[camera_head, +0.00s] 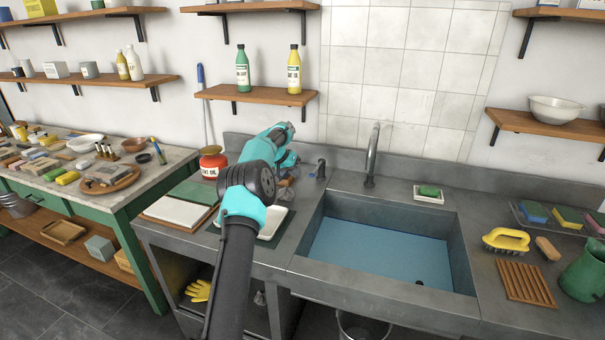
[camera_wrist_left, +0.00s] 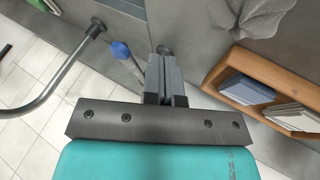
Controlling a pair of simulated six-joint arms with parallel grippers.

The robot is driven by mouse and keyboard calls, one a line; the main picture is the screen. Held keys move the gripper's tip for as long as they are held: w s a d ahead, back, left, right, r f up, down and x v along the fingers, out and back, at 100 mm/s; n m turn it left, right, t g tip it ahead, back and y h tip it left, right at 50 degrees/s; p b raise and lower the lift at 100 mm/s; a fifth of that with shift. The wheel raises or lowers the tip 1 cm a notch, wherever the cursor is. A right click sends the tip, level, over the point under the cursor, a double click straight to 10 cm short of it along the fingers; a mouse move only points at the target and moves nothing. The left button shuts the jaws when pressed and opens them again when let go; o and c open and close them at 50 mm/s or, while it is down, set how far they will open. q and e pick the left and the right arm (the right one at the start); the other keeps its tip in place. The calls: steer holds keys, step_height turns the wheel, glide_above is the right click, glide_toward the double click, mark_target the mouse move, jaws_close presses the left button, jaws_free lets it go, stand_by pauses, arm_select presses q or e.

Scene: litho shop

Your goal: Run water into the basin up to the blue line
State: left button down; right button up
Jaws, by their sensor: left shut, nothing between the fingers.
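The grey basin (camera_head: 400,217) is set in the counter right of centre. A flat blue area (camera_head: 375,252) covers its bottom, with a dark round spot near the front right; I cannot tell whether this is water or the floor's colour. No separate blue line stands out. The curved metal spout (camera_head: 371,155) rises behind it, with no stream visible. A small blue-topped tap handle (camera_head: 320,168) stands left of the spout; its blue knob (camera_wrist_left: 121,49) also shows in the left wrist view. My left gripper (camera_wrist_left: 166,55) is shut and empty, beside the handle and apart from the knob.
A red-labelled jar (camera_head: 212,162) and a white tray (camera_head: 273,222) sit near my left arm. A soap dish (camera_head: 429,194) is behind the basin. A yellow brush (camera_head: 506,240), a wooden rack (camera_head: 526,282) and a green jug (camera_head: 585,272) stand on the right. A bottle shelf (camera_head: 256,95) hangs above.

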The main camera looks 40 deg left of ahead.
arm_select(q)
steer(key=v, duration=1)
steer(key=shift+s, duration=0.45)
steer(key=shift+d, duration=0.15)
stand_by(0.3)
